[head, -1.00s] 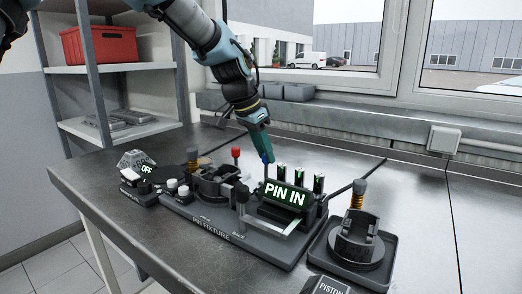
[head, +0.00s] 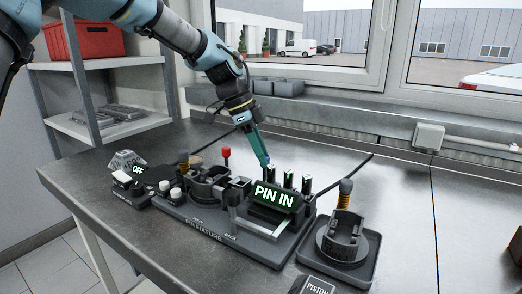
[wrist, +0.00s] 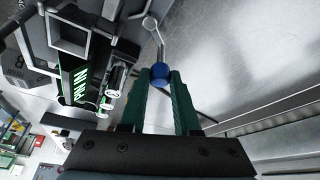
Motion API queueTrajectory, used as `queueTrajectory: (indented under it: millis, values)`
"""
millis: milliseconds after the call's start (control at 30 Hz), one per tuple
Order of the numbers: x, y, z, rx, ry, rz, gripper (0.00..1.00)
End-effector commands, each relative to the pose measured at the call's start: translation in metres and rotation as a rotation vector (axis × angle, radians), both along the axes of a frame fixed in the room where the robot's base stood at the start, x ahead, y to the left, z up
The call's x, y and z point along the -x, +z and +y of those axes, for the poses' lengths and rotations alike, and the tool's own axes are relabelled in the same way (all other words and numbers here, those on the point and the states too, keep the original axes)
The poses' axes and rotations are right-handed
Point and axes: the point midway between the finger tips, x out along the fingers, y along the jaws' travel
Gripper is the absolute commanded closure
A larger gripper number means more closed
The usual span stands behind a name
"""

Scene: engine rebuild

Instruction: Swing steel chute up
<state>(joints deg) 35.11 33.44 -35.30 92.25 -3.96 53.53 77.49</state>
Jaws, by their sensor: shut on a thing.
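My gripper (head: 266,163) reaches down from above to the back of the pin fixture (head: 190,222), just behind the lit "PIN IN" sign (head: 272,197). In the wrist view its green fingers (wrist: 158,84) are shut on a blue ball knob (wrist: 158,74). A thin steel rod (wrist: 158,40) runs from the knob toward the top of that view. A pale steel bar (head: 258,228), possibly part of the steel chute, runs along the front of the fixture below the sign. How the rod joins the chute is hidden in the head view.
Several dark upright posts with green marks (head: 288,179) stand close to the right of my gripper. A piston in a black tray (head: 342,240) sits to the right. A red-topped lever (head: 226,154) stands to the left.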

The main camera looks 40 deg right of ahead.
Motion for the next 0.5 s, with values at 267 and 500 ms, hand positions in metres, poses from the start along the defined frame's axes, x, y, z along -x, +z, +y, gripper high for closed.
queueTrajectory:
  millis: [267,500]
  values:
    - [0.0018,0.0004,0.0003,0.001,-0.059,0.000,1.00]
    - [0.0023,-0.0002,0.0006,0.000,-0.066,0.000,1.00]
